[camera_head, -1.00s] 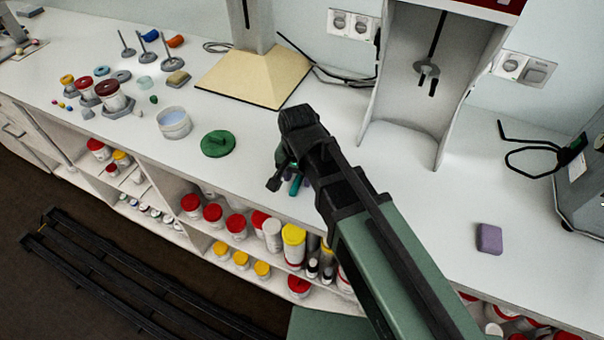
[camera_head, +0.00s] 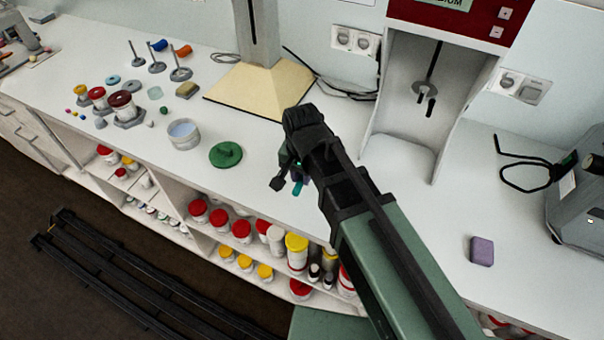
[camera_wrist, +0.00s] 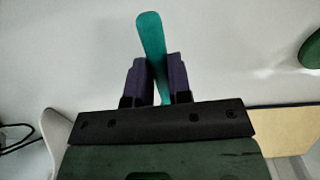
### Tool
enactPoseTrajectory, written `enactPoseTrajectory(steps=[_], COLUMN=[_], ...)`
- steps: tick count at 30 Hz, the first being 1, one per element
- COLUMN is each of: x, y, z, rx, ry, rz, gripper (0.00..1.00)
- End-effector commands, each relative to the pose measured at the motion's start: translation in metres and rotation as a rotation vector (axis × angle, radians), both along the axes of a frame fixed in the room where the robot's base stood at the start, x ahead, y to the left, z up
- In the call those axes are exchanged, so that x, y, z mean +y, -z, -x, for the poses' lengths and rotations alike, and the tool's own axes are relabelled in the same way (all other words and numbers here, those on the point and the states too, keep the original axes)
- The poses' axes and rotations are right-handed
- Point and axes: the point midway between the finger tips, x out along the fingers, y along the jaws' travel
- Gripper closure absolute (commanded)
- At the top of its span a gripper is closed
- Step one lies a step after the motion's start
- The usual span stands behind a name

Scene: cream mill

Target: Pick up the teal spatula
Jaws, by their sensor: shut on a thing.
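The teal spatula (camera_wrist: 151,38) shows in the wrist view between the two purple fingers of my gripper (camera_wrist: 158,72). My gripper is shut on it, and its rounded end sticks out past the fingertips. Its other end is hidden behind the gripper's dark bar. In the head view my gripper (camera_head: 293,172) is mostly hidden by my arm, over the front part of the white bench. A small teal piece of the spatula (camera_head: 298,187) shows below it. I cannot tell whether the spatula is clear of the bench.
A green lidded disc (camera_head: 226,154) and a white bowl (camera_head: 183,134) stand left of my gripper. A cream-based stand (camera_head: 262,84) is behind, and a white-framed machine (camera_head: 405,135) stands back right. A purple block (camera_head: 481,251) lies at right. Shelves of jars are below the front edge.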

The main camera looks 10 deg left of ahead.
Motion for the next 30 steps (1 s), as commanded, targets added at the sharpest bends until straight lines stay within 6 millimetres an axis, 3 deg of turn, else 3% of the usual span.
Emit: enactPoseTrajectory(steps=[1, 6, 12, 22, 30], x=[0.0, 0.0, 0.0, -0.001, -0.016], y=[-0.035, -0.099, -0.143, -0.145, -0.118], z=[0.0, 0.0, 0.0, -0.001, -0.013], rx=[0.0, 0.0, 0.0, 0.025, 0.151], ry=[0.0, 0.0, 0.0, 0.003, 0.047], rz=[0.0, 0.0, 0.0, -0.023, -0.151], gripper=[1.0, 1.0, 1.0, 1.0, 1.0])
